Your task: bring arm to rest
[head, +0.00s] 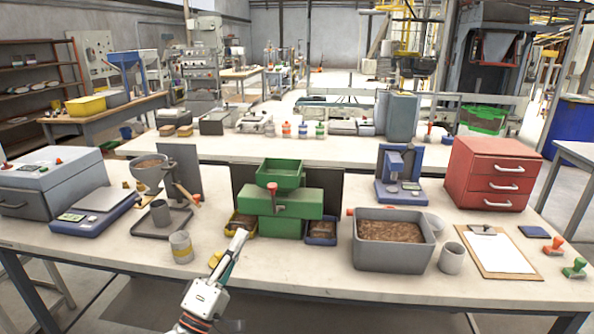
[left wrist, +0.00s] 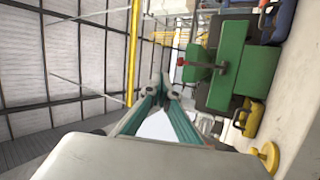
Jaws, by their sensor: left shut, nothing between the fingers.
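My left gripper (head: 240,237) rises over the front edge of the table, in front of the green machine (head: 293,210). Its fingers are shut with nothing between them and point up, apart from the machine. In the left wrist view the closed fingertips (left wrist: 171,88) show in front of open space, with the green machine (left wrist: 232,65) to their right. A yellow knob-like piece (head: 215,259) is on the table just left of the gripper. My right arm and gripper are not in view.
On the table (head: 330,283), a striped cup (head: 181,247) stands left of the gripper and a grey bin of pellets (head: 392,257) to its right. A scale (head: 93,212), red drawers (head: 493,172) and a clipboard (head: 487,250) stand farther out. The front strip by the gripper is mostly clear.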

